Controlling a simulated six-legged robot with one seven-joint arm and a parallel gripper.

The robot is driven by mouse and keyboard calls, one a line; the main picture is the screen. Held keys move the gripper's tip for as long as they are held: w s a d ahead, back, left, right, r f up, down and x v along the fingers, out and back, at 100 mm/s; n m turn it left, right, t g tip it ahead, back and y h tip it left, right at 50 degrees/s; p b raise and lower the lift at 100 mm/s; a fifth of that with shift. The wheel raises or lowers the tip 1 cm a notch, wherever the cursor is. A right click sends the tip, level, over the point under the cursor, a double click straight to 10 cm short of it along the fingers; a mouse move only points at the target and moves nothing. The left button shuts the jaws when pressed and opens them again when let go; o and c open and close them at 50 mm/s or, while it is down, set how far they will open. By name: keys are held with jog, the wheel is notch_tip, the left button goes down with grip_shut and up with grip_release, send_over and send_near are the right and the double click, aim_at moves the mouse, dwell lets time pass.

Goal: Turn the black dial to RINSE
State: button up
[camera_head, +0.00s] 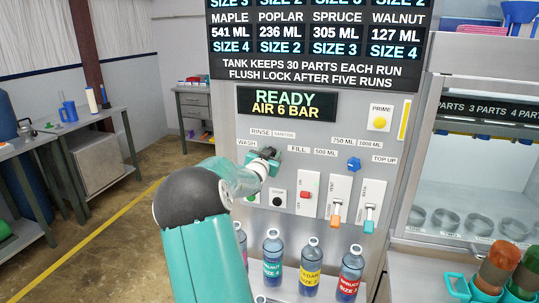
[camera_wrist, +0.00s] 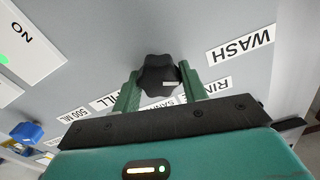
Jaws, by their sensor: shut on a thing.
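The black dial (camera_wrist: 157,74) sits on the grey panel between the two green fingers of my gripper (camera_wrist: 160,80) in the wrist view. The fingers are shut on its sides. In the head view, my gripper (camera_head: 266,160) is at the panel and partly hides the dial. The RINSE label (camera_wrist: 208,88) is partly covered by the right finger in the wrist view, and it shows whole in the head view (camera_head: 260,133). The WASH label (camera_wrist: 241,43) lies to the right. A small pale mark shows on the dial; I cannot tell which label it points to.
A blue knob (camera_head: 354,164), a red switch (camera_head: 306,194) and two levers sit right of the dial. Labelled bottles (camera_head: 311,267) stand below the panel. A display (camera_head: 287,103) reads READY, AIR 6 BAR. Floor at the left is clear beside a workbench.

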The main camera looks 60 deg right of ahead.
jog(key=m, duration=0.4)
jog(key=shift+s, duration=0.15)
jog(key=shift+f+m, duration=0.15)
jog(key=shift+m, duration=1.85)
jog(key=o, duration=1)
jog(key=s+a, duration=0.2)
jog(key=a, duration=1.1)
jog(key=shift+a, duration=0.3)
